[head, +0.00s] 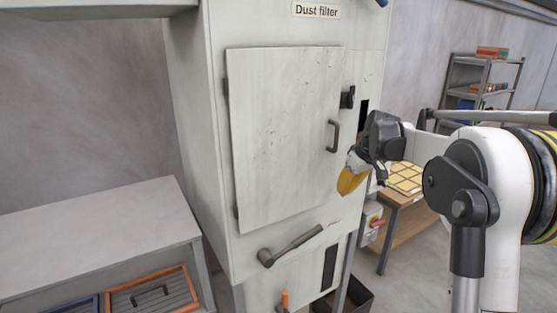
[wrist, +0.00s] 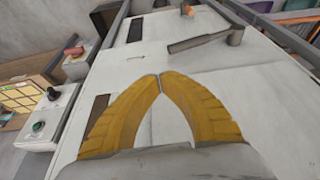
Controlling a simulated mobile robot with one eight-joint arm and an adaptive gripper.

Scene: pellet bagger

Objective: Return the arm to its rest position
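My gripper (head: 346,188) has yellow fingers and hangs in front of the right side of the dust filter cabinet (head: 280,24), right of and below the door handle (head: 333,136). In the wrist view the fingertips of my gripper (wrist: 160,76) meet, with nothing seen between them. My arm (head: 487,175) is bent at the right of the head view. The cabinet door (head: 280,130) lies flush or nearly so; I cannot tell which. A dark latch (head: 348,97) sits beside it.
A grey lever (head: 290,247) sticks out below the door, also in the wrist view (wrist: 205,42). A grey bench (head: 100,235) stands left. A wooden table with a yellow-squared tray (head: 405,178), a red-buttoned box (head: 371,222) and a shelf rack (head: 482,85) are at right.

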